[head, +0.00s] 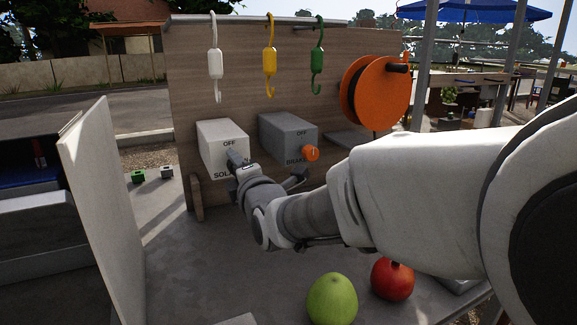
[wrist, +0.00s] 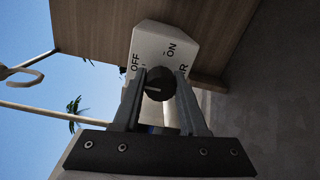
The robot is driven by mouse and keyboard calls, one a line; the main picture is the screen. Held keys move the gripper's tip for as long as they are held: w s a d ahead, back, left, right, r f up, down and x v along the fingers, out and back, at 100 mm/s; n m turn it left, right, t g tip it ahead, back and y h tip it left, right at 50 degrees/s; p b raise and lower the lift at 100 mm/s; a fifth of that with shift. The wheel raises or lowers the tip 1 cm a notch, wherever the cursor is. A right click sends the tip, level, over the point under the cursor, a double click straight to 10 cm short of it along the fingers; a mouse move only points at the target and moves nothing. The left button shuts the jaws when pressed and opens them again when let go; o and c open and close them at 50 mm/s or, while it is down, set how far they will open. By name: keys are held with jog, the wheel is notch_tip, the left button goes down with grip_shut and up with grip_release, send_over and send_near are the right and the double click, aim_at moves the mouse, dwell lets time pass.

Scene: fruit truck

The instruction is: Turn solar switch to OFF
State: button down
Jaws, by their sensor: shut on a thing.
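The solar switch is a white box (head: 222,146) on the wooden panel, with OFF at its top and a partly hidden SOLAR label below. In the wrist view the box (wrist: 150,45) appears turned sideways, with OFF at left and ON at upper right. Its round dark knob (wrist: 159,84) sits between the fingers of my gripper (wrist: 157,92), which is shut on it. A short pale mark shows on the knob, but I cannot tell which label it points to. In the head view my gripper (head: 238,160) covers the knob.
A grey box (head: 283,132) with an orange knob (head: 311,153) is close on the right. An orange reel (head: 381,93) and hooks (head: 270,60) are on the panel. A green fruit (head: 332,300) and a red fruit (head: 392,280) lie on the counter (head: 200,270).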

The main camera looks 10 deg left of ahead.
jog(key=shift+c, duration=2.3)
grip_release()
jog(key=b+v, duration=0.1)
jog(key=v, duration=1.6)
jog(key=shift+s, duration=0.2)
jog(key=shift+d, duration=0.1)
